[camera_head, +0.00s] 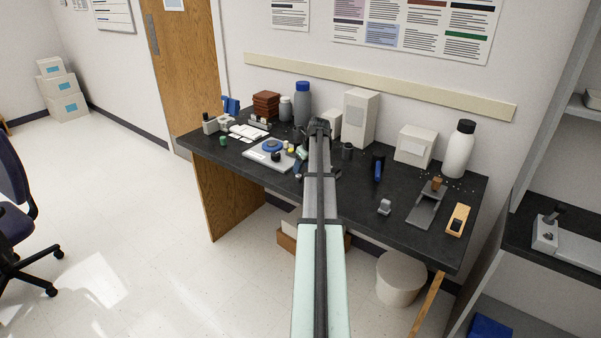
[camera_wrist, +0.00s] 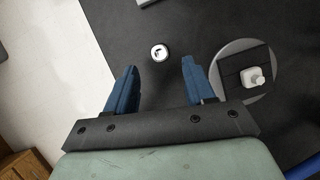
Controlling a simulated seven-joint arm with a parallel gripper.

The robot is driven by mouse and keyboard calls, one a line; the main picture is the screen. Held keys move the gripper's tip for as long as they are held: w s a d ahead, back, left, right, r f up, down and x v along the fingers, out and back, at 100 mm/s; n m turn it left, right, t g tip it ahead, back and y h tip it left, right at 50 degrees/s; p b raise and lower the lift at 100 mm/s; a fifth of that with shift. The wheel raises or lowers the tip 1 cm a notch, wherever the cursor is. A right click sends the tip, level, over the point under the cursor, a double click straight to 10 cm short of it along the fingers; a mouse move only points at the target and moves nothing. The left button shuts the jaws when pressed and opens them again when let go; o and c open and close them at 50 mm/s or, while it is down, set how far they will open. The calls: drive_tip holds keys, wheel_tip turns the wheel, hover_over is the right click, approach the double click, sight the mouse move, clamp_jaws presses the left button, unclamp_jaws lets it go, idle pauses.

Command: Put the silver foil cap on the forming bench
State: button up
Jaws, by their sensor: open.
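I cannot make the cap out in the head view, where my arm covers part of the bench. I cannot tell for sure which thing is the forming bench; a round grey plate with a dark slatted square and white piece (camera_wrist: 225,62) lies right of my gripper.
The black table (camera_head: 350,205) is crowded: a white tray (camera_head: 252,159), a blue-capped bottle (camera_head: 303,105), a white bottle (camera_head: 457,155), and a grey flat fixture (camera_head: 425,211). A blue upright tool (camera_head: 378,169) stands right of my arm. The table's front edge is close by.

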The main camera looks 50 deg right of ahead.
drive_tip(key=v, duration=0.7)
idle(0.5)
